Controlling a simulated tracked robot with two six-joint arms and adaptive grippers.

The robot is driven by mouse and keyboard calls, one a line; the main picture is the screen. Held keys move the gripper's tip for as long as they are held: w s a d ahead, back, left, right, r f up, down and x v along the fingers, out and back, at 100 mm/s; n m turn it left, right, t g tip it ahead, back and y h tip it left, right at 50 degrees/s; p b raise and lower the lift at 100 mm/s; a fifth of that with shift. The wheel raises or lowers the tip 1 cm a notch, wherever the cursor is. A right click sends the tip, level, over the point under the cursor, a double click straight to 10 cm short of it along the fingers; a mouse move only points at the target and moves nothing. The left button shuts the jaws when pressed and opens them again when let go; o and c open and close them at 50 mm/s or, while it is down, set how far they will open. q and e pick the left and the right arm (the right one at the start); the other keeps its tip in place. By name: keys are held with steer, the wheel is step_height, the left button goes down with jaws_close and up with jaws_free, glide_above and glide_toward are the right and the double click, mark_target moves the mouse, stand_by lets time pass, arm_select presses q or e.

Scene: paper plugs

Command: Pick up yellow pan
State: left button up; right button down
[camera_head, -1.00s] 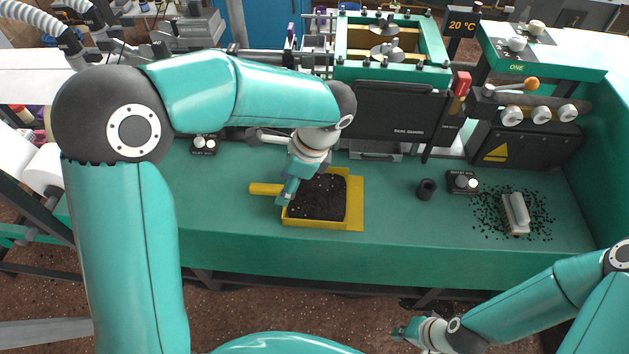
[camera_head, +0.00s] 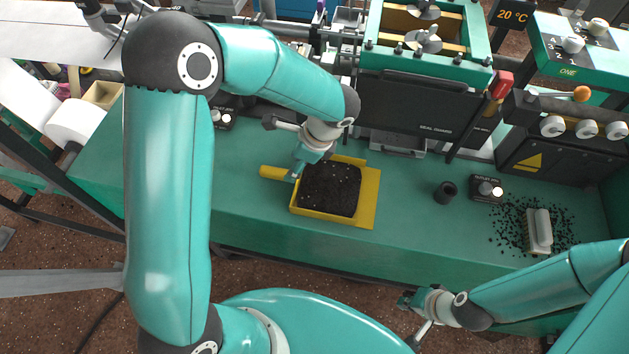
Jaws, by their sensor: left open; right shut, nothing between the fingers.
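The yellow pan (camera_head: 368,198) lies flat on the green bench top, filled with dark granules (camera_head: 330,187). Its short yellow handle (camera_head: 272,172) points left. My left gripper (camera_head: 294,176) is open over the near end of the handle, close to the pan's left wall. The arm partly hides where the handle joins the pan, and I cannot tell whether the fingers touch it. My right gripper (camera_head: 408,302) is shut and empty, low in front of the bench at the lower right.
A small black cup (camera_head: 445,192) and an outlet box (camera_head: 487,189) stand right of the pan. A light brush-like block (camera_head: 538,231) lies among scattered black granules. The machine with the black seal guard (camera_head: 420,115) stands behind. The bench left of the handle is clear.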

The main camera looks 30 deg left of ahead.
mark_target(286, 172)
arm_select(q)
steer(key=shift+w+p+x, duration=0.15)
steer(key=shift+p+x, duration=0.15)
steer(key=shift+x, duration=1.45)
steer(key=shift+w+p+x, duration=0.15)
steer(key=shift+p+x, duration=0.15)
steer(key=shift+x, duration=1.45)
steer(key=shift+a, duration=0.1)
steer(key=c, duration=1)
jaws_close()
steer(key=shift+r, duration=0.2)
